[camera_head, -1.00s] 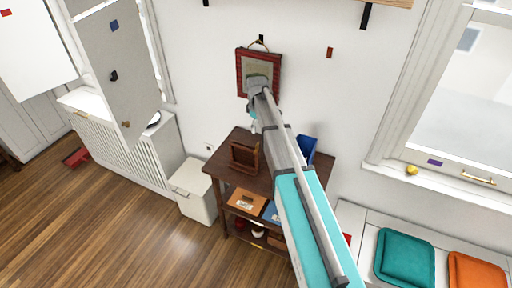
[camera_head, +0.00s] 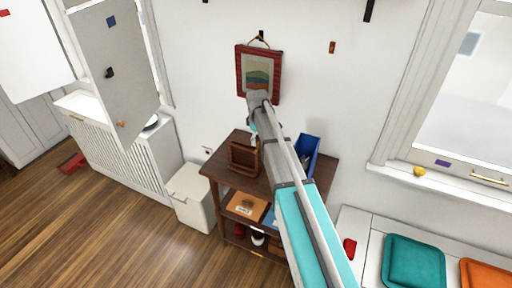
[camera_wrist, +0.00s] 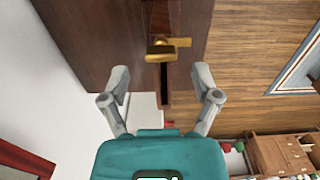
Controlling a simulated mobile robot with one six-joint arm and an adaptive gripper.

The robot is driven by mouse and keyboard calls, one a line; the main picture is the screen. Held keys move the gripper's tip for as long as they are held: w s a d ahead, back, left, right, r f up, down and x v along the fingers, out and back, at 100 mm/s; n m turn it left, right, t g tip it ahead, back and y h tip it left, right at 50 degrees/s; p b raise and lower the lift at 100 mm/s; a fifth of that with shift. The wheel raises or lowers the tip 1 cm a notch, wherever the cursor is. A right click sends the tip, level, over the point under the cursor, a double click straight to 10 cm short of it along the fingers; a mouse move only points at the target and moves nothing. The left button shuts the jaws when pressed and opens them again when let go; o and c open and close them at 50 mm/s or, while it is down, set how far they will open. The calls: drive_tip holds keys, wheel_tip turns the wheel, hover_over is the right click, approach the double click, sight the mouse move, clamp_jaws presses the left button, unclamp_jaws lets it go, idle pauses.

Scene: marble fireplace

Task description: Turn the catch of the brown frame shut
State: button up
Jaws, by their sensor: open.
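The brown frame (camera_head: 243,158) stands upright on the dark wooden table, left of my arm in the head view. In the wrist view, its narrow brown edge (camera_wrist: 160,18) shows at the top centre. A brass catch (camera_wrist: 162,50) sits there, with a short arm pointing right. My gripper (camera_wrist: 162,80) is open and empty, its two fingers apart on either side below the catch. No contact with the catch shows. In the head view my arm hides most of the gripper.
A red-framed picture (camera_head: 259,72) hangs on the wall above the dark table (camera_head: 222,160). A blue bin (camera_head: 307,155) stands on the table right of my arm. A white bin (camera_head: 191,196) stands left of the table. Wooden floor lies open at the left.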

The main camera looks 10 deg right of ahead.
drive_tip(key=shift+f+b, duration=0.85)
drive_tip(key=shift+f, duration=0.3)
